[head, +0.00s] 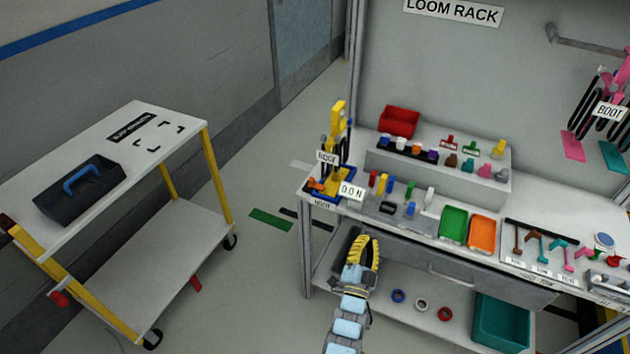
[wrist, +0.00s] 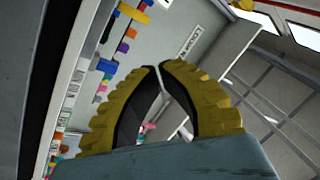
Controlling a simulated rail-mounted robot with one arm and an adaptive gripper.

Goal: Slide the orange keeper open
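A small orange part (head: 316,184), which looks like the keeper, sits low on a blue-edged fixture at the left end of the bench. A yellow upright (head: 337,120) and black loops rise behind it. The part is too small to tell how far it is slid. My gripper (head: 367,238), with yellow ribbed fingers, is in front of the bench, below and right of the fixture and apart from it. In the wrist view my gripper's fingertips (wrist: 160,67) meet or nearly meet, with nothing seen held. I cannot make out the keeper in the wrist view.
Small coloured parts, a green tray (head: 453,224) and an orange tray (head: 482,233) lie farther right. A white-topped cart (head: 160,117) with a blue-handled toolbox (head: 80,190) stands left. Open floor lies between cart and bench.

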